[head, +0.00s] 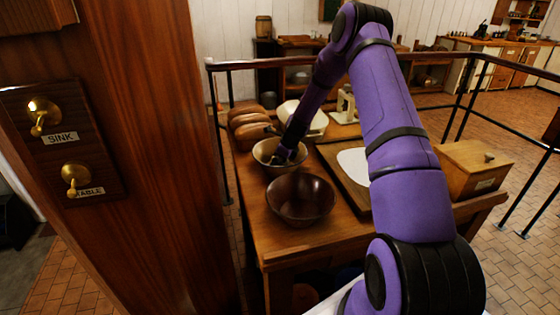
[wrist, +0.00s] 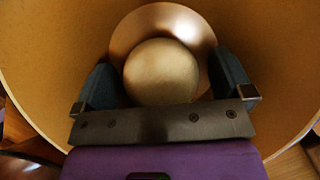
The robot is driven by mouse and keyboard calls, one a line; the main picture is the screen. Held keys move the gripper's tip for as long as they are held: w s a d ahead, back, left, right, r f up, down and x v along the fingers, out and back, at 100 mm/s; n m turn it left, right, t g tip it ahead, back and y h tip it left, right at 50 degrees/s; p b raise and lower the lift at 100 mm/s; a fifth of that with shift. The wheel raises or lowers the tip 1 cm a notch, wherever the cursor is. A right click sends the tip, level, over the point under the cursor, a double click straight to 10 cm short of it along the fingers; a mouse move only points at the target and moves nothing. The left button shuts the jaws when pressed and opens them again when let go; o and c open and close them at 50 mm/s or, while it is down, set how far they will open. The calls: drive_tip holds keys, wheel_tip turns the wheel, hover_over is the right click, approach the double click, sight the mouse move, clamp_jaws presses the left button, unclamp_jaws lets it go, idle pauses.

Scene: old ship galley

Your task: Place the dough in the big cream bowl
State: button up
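The cream bowl (head: 262,149) stands on the wooden table, behind the dark brown bowl. My gripper (head: 284,159) reaches down into it. In the wrist view the bowl's tan inside wall (wrist: 50,60) fills most of the picture. A pale round ball that looks like the dough (wrist: 160,72) is inside the bowl, over its shiny round bottom. My gripper (wrist: 164,80) has its two fingers spread wide, one on each side of the ball. A gap shows at the right finger; the left finger is very close to the ball. The dough is hidden in the head view.
The dark brown bowl (head: 301,198) stands just in front. Several bread loaves (head: 250,122) lie at the table's back left, with a white scale-like object (head: 304,116) beside them. A board (head: 333,160) with a white sheet (head: 354,163) and a wooden box (head: 472,168) are to the right.

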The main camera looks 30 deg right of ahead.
drive_tip(key=shift+r, duration=0.1)
drive_tip(key=v, duration=1.2)
drive_tip(key=s+a+r+n, duration=0.5)
drive_tip(key=s+r, duration=0.1)
drive_tip(key=r, duration=0.2)
drive_tip(key=s+a+r+n+h, duration=0.1)
drive_tip(key=s+a+r+n, duration=0.45)
drive_tip(key=r, duration=0.35)
drive_tip(key=s+a+r+n, duration=0.5)
drive_tip(key=r, duration=0.3)
drive_tip(key=s+a+r+n, duration=0.2)
drive_tip(key=s+n, duration=0.4)
drive_tip(key=s, duration=0.6)
drive_tip(key=s+a+r+n+t+h, duration=0.1)
drive_tip(key=s+a+r+n, duration=0.2)
drive_tip(key=s+n, duration=0.4)
drive_tip(key=shift+s+a+h, duration=0.3)
drive_tip(key=shift+s, duration=2.45)
drive_tip(key=shift+n, duration=0.25)
